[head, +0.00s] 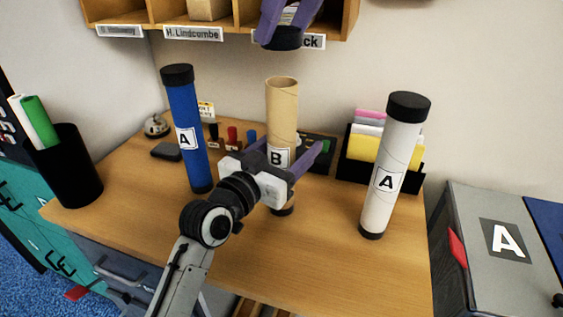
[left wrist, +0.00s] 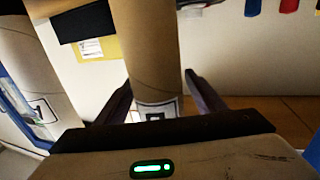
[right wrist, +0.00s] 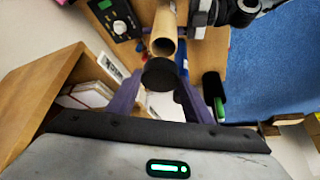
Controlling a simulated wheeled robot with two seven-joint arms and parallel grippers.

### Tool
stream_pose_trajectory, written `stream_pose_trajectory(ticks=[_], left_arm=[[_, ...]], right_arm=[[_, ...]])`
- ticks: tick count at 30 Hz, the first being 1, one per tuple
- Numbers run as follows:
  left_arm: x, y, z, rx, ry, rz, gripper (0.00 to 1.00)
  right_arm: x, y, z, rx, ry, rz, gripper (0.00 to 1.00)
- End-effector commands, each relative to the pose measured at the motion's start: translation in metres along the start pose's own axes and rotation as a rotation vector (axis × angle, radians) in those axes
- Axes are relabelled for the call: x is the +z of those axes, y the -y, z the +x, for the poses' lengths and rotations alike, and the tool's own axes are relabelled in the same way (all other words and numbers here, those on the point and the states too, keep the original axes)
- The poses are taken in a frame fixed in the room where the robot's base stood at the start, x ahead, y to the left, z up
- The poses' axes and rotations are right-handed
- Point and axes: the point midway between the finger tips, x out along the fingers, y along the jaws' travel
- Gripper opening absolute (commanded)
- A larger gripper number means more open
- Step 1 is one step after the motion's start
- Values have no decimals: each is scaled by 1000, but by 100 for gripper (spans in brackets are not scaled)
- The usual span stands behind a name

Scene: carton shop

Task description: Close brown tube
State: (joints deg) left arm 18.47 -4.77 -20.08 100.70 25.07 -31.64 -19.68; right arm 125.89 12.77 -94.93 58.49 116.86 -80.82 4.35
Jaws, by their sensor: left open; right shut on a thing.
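The brown tube (head: 283,105) stands upright on the table, its top open, with a label B on its front. My left gripper (head: 305,165) is open, its fingers on either side of the tube's lower middle; the tube also shows between the fingers in the left wrist view (left wrist: 148,50). My right gripper (head: 285,25) is shut on a black cap (head: 277,40), held above the tube's open top and apart from it. In the right wrist view the cap (right wrist: 159,73) hangs between the fingers, beside the open tube mouth (right wrist: 163,46).
A capped blue tube (head: 188,120) stands left and a capped white tube (head: 398,150) right. Behind are a black file holder (head: 355,172), stamps and a bell (head: 156,126). A wooden shelf (head: 238,15) overhangs the back. The front right of the table (head: 330,260) is clear.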

Motion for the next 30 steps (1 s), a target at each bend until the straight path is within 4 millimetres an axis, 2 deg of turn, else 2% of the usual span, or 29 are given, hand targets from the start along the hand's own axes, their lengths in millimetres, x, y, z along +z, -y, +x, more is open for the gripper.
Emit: stream_pose_trajectory(ticks=[5, 16, 20, 30], left_arm=[[0, 0, 0, 0, 0, 0, 63], [0, 0, 0, 0, 1, 0, 3], [1, 0, 0, 0, 1, 0, 1], [1, 0, 0, 0, 1, -1, 1]], right_arm=[[0, 0, 0, 0, 0, 0, 26], [0, 0, 0, 0, 0, 0, 26], [3, 0, 5, -2, 2, 0, 26], [25, 0, 41, -1, -1, 0, 26]])
